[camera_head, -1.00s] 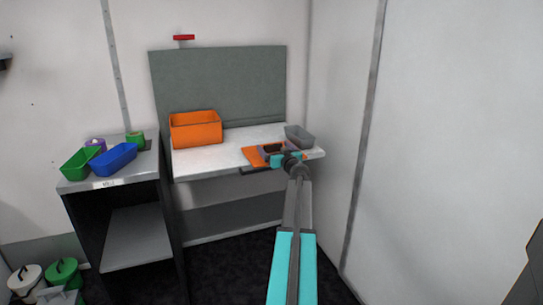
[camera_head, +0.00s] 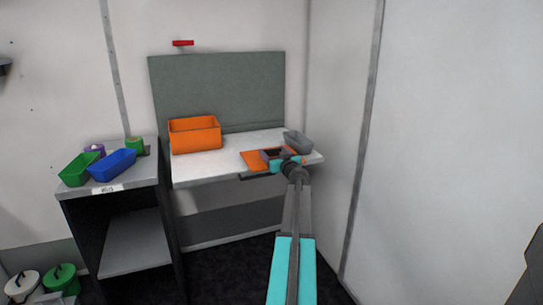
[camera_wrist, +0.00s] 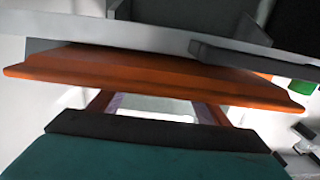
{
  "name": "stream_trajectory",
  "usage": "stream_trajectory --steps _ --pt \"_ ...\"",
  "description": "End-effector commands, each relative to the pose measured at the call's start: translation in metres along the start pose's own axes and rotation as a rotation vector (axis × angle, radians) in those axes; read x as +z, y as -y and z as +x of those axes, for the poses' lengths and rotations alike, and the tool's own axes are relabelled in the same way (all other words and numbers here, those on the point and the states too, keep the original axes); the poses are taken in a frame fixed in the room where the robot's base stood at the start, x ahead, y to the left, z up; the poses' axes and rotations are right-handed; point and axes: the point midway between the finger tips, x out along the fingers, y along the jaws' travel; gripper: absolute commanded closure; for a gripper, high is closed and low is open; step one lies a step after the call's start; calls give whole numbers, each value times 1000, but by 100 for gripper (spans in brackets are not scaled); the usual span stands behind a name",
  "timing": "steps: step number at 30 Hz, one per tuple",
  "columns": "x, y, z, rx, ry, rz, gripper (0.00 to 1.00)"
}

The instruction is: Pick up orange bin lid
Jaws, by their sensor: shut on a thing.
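The orange bin lid (camera_head: 252,160) is a flat orange plate at the front of the white bench, right of the orange bin. My gripper (camera_head: 273,157) is at the lid's right side, shut on it. The gripper and wrist cover part of the lid in the head view. In the wrist view the lid (camera_wrist: 150,77) stretches across the picture as a wide orange band, close to the gripper's teal body. The fingertips are hard to make out there. I cannot tell whether the lid is clear of the bench.
The orange bin (camera_head: 195,135) stands at the bench's back left. A grey bin (camera_head: 298,142) is close behind my gripper, near the right wall. The white bench top (camera_head: 205,168) is bare front left. A shelf unit (camera_head: 125,176) at left holds green and blue bins.

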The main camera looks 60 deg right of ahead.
Motion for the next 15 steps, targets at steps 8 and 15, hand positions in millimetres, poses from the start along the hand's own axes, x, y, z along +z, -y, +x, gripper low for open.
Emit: stream_trajectory --steps 8,15 --pt "-30 0 0 0 -1 -1 55" --pt "-33 3 -22 1 0 0 55"
